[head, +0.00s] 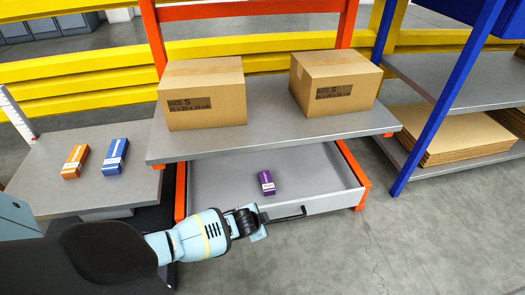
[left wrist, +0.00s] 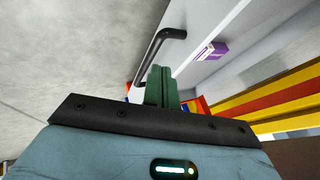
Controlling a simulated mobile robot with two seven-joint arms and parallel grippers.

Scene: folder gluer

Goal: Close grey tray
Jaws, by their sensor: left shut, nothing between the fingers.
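The grey tray (head: 322,203) is a drawer under the grey shelf, pulled out with its inside showing. A purple box (head: 266,183) lies in it, and it also shows in the left wrist view (left wrist: 212,50). The tray's black bar handle (head: 290,216) is on its front and shows in the left wrist view (left wrist: 158,48). My left gripper (head: 259,228) is at the tray front, by the handle's left end. Its green fingers (left wrist: 160,82) are shut and empty, close beside the handle; I cannot tell whether they touch. My right gripper is not in view.
Two cardboard boxes (head: 203,94) (head: 335,84) stand on the shelf (head: 270,122) above the tray. An orange box (head: 75,161) and a blue box (head: 115,156) lie on a side table at left. A blue-post rack (head: 418,145) stands right. The floor in front is clear.

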